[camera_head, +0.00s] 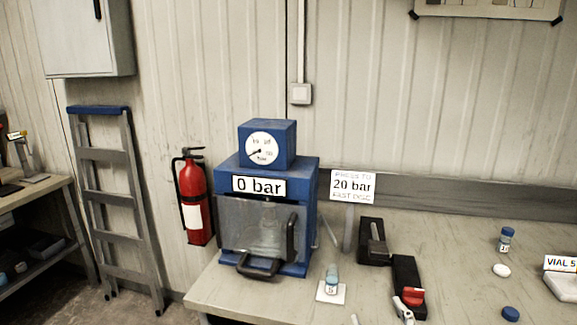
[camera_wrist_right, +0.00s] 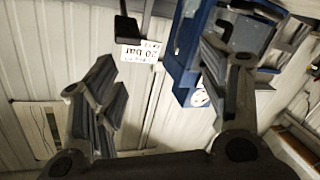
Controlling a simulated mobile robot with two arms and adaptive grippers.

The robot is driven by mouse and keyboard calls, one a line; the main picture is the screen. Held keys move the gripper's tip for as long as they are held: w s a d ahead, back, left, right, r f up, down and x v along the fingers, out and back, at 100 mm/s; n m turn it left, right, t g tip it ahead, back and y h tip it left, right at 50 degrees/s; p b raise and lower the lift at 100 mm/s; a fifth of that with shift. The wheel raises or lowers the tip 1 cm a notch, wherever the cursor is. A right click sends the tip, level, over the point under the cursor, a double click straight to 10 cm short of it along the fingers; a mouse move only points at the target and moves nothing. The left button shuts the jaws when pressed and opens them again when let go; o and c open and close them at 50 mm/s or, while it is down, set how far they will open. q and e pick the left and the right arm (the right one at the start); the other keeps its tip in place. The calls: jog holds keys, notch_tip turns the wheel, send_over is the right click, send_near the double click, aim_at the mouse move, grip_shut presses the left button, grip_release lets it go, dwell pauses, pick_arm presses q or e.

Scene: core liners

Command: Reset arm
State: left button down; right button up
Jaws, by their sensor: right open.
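My right gripper (camera_wrist_right: 160,75) shows in the right wrist view. Its two dark fingers are wide apart, with nothing between them. The view past them looks upside down, with the wall, the sign and the blue press behind the fingers. The right gripper is not clearly seen in the head view. My left gripper is in neither view.
A blue press (camera_head: 308,220) reading "0 bar" stands on the bench (camera_head: 465,240). A sign (camera_head: 352,187) says 20 bar. A vial (camera_head: 331,278) stands on a white pad. A black block with a red part (camera_head: 413,297), another vial (camera_head: 505,239) and caps lie right.

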jog(key=s+d+f+m+g, duration=0.1)
jog(key=s+f+m+g, duration=0.1)
jog(key=s+f+g, duration=0.75)
jog(key=s+d+f+m+g, duration=0.2)
jog(key=s+f+g, duration=0.2)
jog(key=s+f, duration=1)
jog(key=s+f+g, duration=0.1)
jog(key=s+f, duration=0.1)
jog(key=f, duration=1)
jog(key=s+f, duration=0.2)
jog(key=f, duration=1)
jog(key=s+d+f+g, duration=0.1)
jog(key=s+d+f, duration=0.1)
jog(key=s+f, duration=1.3)
jog(key=shift+s+d+n+h, duration=0.3)
jog(key=shift+s+n+h, duration=0.1)
jog(key=shift+s, duration=0.35)
jog(key=shift+f+g, duration=0.1)
jog(key=shift+g, duration=0.15)
